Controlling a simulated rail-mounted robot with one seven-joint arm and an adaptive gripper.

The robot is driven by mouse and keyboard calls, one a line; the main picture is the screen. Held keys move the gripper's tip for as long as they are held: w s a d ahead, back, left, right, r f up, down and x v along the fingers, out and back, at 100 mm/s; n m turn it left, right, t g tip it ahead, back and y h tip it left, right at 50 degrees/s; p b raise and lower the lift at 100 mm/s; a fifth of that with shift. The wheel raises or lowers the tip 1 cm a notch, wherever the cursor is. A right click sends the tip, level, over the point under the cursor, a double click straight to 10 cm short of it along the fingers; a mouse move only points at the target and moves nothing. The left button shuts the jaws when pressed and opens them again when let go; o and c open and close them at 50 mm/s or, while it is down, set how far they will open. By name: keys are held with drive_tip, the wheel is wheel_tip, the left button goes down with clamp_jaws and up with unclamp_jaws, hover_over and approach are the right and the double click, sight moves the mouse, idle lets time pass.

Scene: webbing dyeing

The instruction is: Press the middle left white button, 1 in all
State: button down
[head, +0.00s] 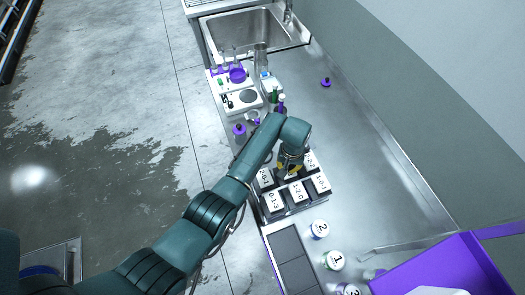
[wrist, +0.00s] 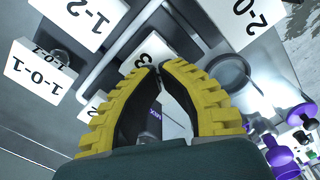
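A dark rack (head: 292,208) holds several white labelled blocks in two rows; I cannot tell whether these are the white buttons. In the head view the front row reads 0-1-3 (head: 275,201), 1-2-0 (head: 298,193) and 1-0-1 (head: 321,183). A block ending in 0-1 (head: 265,178) stands at back left. My gripper (head: 287,173) is over the back row's middle and hides what lies there. In the wrist view its yellow fingers (wrist: 160,68) have their tips together, with nothing seen between them. A white face marked 3 (wrist: 147,56) shows just past the tips; contact cannot be told.
Numbered round jars (head: 320,228) and a purple bin (head: 440,268) are at the front right. A scale (head: 243,100), small purple-capped bottles (head: 281,105) and a sink (head: 245,32) lie behind. The steel counter (head: 365,165) to the right is mostly clear.

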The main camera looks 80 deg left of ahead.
drive_tip(key=shift+f+b, duration=0.45)
drive_tip(key=shift+f, duration=0.4)
drive_tip(key=shift+r, duration=0.2)
drive_tip(key=shift+r+p, duration=2.3)
drive_tip(key=shift+p, duration=0.1)
wheel_tip(320, 180, up, 6)
drive_tip(key=p, duration=0.6)
